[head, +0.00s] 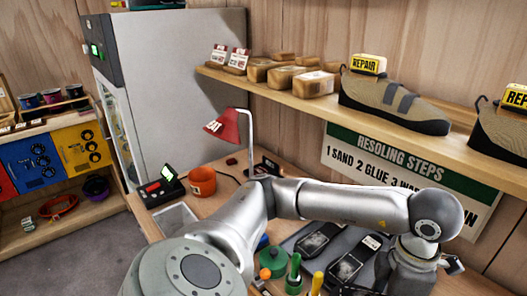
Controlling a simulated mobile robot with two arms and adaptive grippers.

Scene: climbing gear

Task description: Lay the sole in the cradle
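Two dark, elongated pieces that look like soles lie on the workbench, one to the left (318,240) and one to the right (352,262), on or in dark grey trays or mats. I cannot tell which is the task's sole, and I cannot make out the cradle for certain. An arm of mine, seemingly the left, rises from the bottom left and reaches right across the bench, its wrist bent down at the lower right. Its gripper is mostly hidden behind the wrist and cut off by the frame, so its fingers do not show. My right gripper is not in view.
The bench holds an orange pot (202,181), a red-shaded lamp (224,126), a small black device (160,188), a white bin (176,219) and green-handled and yellow-handled tools. A shelf (300,98) above carries packages and a repair shoe (395,103). A grey cabinet stands behind left.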

